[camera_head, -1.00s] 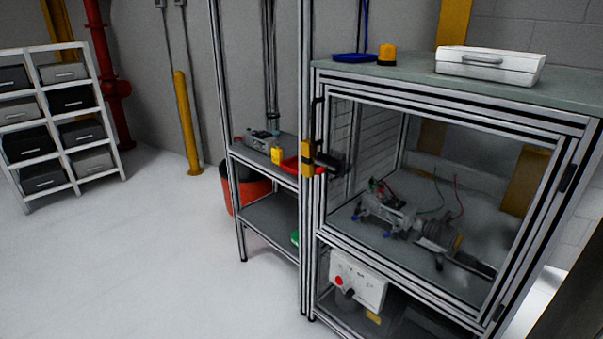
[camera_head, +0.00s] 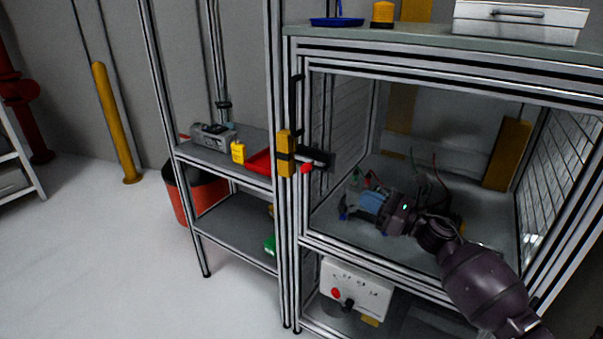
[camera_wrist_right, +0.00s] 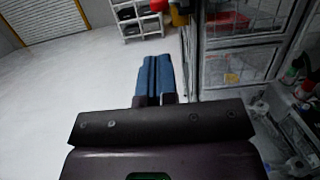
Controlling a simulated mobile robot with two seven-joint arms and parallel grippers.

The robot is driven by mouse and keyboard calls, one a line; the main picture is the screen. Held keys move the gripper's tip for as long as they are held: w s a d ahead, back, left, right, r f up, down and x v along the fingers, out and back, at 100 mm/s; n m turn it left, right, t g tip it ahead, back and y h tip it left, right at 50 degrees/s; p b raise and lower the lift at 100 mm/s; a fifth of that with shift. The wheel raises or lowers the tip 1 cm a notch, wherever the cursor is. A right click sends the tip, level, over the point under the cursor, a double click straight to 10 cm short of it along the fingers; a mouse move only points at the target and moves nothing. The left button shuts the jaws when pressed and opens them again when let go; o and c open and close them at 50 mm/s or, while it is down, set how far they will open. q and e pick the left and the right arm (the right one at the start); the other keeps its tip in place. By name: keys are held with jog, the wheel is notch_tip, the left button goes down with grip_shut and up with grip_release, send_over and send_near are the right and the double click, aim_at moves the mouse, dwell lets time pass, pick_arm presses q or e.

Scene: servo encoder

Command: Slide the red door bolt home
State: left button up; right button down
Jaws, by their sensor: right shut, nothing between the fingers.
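The door bolt sits at the left edge of the cabinet door (camera_head: 420,72). Its red knob (camera_head: 306,168) hangs by a dark horizontal bar (camera_head: 319,157), beside a yellow block (camera_head: 286,165) on the frame post. How far the bolt reaches into the block is too small to tell. My right gripper (camera_head: 360,202) is in front of the door's window, right of and lower than the knob, apart from it. Its blue fingers are shut and empty, and they show together in the right wrist view (camera_wrist_right: 154,70). My left gripper is not in view.
A black door handle (camera_head: 297,105) stands just above the bolt. An open shelf (camera_head: 235,225) with a red tray (camera_head: 260,162) and small items is left of the post. A white control box (camera_head: 355,287) sits below the door. Open floor lies left.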

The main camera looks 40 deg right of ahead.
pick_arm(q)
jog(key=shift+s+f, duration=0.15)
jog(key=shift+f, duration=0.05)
pick_arm(e)
send_near(308, 170)
jog(key=x, duration=0.5)
jog(key=d+x, duration=0.1)
jog(key=x, duration=0.1)
jog(key=shift+w+a+f, duration=0.1)
jog(key=shift+w+f, duration=0.1)
jog(key=shift+w, duration=0.25)
jog(key=w, duration=0.1)
jog(key=w+a+b, duration=0.1)
jog(key=shift+w+f, duration=0.1)
jog(key=shift+w, duration=0.3)
jog(key=shift+s, duration=0.1)
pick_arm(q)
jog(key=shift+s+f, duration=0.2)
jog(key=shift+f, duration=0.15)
